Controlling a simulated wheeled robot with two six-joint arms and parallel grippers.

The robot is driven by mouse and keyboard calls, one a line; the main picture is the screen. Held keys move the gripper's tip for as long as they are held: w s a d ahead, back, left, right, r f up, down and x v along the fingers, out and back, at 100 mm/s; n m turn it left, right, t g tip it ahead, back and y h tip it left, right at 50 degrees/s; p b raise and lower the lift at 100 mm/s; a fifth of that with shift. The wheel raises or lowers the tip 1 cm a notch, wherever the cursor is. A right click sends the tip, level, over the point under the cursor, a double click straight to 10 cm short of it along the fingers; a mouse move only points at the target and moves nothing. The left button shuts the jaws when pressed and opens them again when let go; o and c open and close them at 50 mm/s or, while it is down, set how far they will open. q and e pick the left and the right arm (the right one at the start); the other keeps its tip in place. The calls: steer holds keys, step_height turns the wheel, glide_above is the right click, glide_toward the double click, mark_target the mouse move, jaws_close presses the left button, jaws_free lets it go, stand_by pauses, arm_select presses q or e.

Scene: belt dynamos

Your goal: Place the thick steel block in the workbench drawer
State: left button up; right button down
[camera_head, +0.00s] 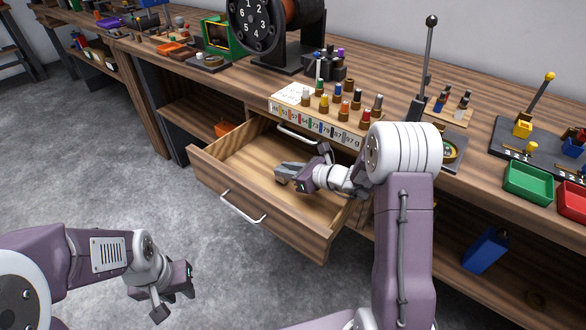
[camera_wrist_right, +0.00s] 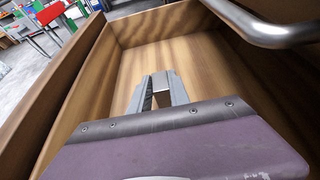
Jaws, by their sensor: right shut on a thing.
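The workbench drawer (camera_head: 240,211) is pulled open below the worktop, and its wooden floor looks bare. My right gripper (camera_head: 287,174) reaches into the drawer space from the right. It is shut on the steel block, a small grey piece (camera_wrist_right: 160,84) between the two grey fingers in the right wrist view. The fingers hide much of the block, and I cannot tell whether it touches the drawer floor. The drawer's inside also shows in the right wrist view (camera_wrist_right: 215,75). My left gripper (camera_head: 172,292) is open and empty over the grey floor, left of the drawer.
A metal handle (camera_head: 243,207) is on the drawer front. Another handle (camera_head: 297,134) on the bench edge hangs above the drawer's back. A rack of coloured pegs (camera_head: 320,112) stands above it. Green (camera_head: 528,184) and red trays sit at right. Floor left of the drawer is free.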

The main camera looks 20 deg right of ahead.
steer(key=w+d, duration=0.2)
steer(key=d, duration=0.1)
steer(key=shift+w, duration=0.15)
steer(key=shift+f+b, duration=0.5)
steer(key=shift+f, duration=0.15)
steer(key=shift+r, duration=0.15)
steer(key=shift+a, duration=0.1)
